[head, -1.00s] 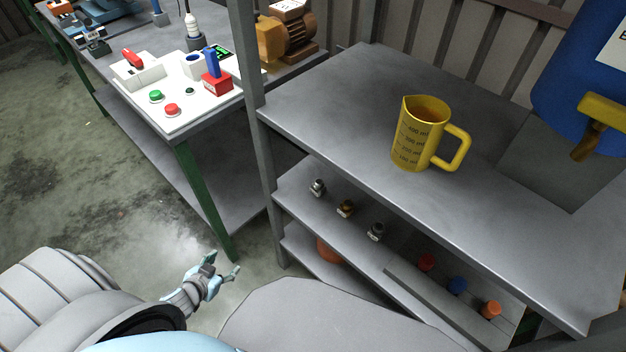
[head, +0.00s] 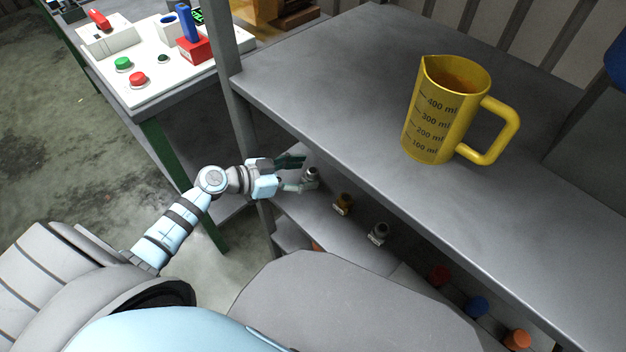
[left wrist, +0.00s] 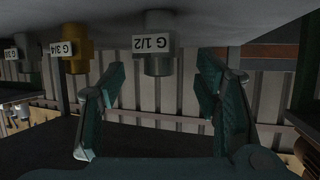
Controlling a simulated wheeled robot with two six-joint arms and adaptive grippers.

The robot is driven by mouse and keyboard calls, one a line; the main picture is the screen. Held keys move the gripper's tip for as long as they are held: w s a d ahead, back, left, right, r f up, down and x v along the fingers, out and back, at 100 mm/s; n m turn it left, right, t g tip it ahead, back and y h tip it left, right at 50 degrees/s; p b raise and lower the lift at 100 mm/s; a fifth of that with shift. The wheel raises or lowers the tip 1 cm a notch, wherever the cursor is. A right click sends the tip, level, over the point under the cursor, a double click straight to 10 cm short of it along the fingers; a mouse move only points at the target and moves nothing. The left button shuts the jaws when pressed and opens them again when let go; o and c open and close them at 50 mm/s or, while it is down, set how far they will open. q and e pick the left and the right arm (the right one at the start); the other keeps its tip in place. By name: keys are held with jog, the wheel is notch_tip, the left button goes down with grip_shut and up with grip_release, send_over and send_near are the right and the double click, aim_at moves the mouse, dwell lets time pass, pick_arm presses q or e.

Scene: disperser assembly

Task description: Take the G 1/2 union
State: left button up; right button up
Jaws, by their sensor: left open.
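The G 1/2 union (head: 312,173) is a small grey metal fitting on the middle shelf under the tabletop, leftmost of three in the head view. In the left wrist view, which is upside down, the G 1/2 union (left wrist: 158,62) carries a white label reading "G 1/2". My left gripper (head: 303,173) is open at this union, its fingers pointing toward it. In the left wrist view the open fingers (left wrist: 160,88) appear on either side of the union with gaps; contact is not seen. My right gripper is not in view.
A brass G 3/4 union (head: 343,203) and another grey union (head: 378,233) stand beside it on the shelf (head: 325,222). A grey post (head: 232,110) rises close to my left arm. The tabletop above carries a yellow measuring jug (head: 440,115). Red, blue and orange caps are lower right.

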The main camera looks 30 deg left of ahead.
aim_at(307, 173)
pick_arm(q)
jog(key=b+x, duration=0.1)
jog(key=x, duration=0.2)
jog(key=shift+f, duration=0.25)
jog(key=shift+w+d, duration=0.2)
jog(key=shift+r, duration=0.1)
jog(key=shift+c, duration=0.6)
jog(key=shift+s+a, duration=0.1)
grip_shut()
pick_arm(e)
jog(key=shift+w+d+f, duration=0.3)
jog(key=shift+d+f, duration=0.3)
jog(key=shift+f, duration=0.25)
